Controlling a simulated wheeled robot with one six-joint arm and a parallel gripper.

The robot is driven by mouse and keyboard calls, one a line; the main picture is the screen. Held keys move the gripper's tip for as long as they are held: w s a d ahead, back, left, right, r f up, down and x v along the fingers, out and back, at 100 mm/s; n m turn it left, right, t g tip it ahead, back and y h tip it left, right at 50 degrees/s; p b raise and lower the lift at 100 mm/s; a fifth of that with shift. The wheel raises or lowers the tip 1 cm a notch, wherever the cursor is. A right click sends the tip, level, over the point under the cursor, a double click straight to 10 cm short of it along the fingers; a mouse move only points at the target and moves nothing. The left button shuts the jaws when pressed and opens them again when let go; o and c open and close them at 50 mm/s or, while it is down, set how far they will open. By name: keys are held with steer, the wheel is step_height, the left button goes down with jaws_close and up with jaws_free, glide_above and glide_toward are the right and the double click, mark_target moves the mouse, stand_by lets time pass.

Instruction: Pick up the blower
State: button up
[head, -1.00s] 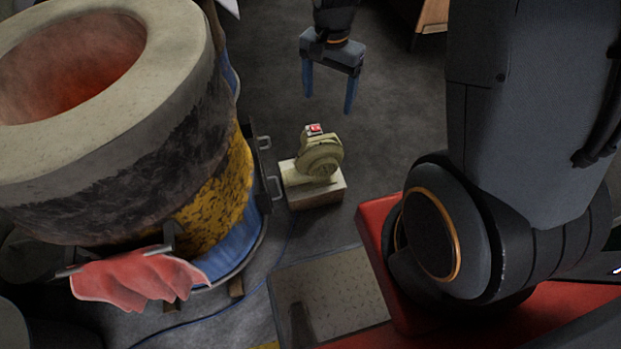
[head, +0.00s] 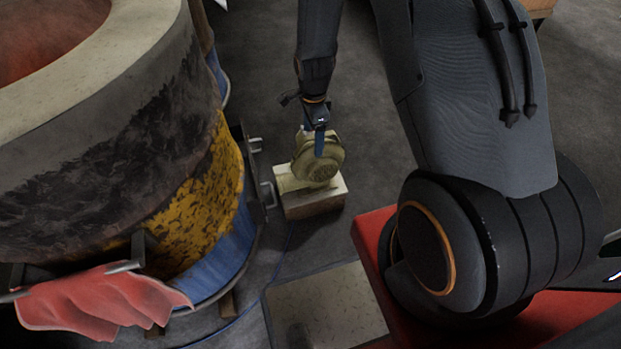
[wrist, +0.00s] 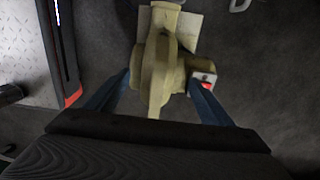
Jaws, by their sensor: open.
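The blower (head: 317,163) is a yellowish-cream snail-shaped housing standing on a pale block (head: 313,198) on the floor, right of the barrel oven. It also shows in the wrist view (wrist: 158,68), with a small red switch (wrist: 206,84) on its right side. My gripper (head: 319,142) is at the blower's upper part in the head view, where one blue finger overlaps the housing. In the wrist view my gripper (wrist: 160,88) is open, with one finger on each side of the blower. The right finger is close to the switch box; I cannot tell whether either finger touches.
The barrel oven (head: 175,130), with a glowing mouth, stands close on the left, its metal handles (head: 266,190) facing the blower. A red cloth (head: 100,300) hangs at its front. A steel plate (head: 325,308) lies in front of the block. Floor right of the blower is clear.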

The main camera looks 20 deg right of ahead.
mark_target(312, 145)
step_height(312, 145, down, 4)
steer(key=shift+s+a+f+b, duration=0.15)
steer(key=shift+f+b, duration=0.05)
steer(key=shift+b, duration=0.35)
steer(key=c, duration=1.3)
steer(key=shift+w+r, duration=0.15)
steer(key=shift+w, duration=0.05)
steer(key=shift+c, duration=1.4)
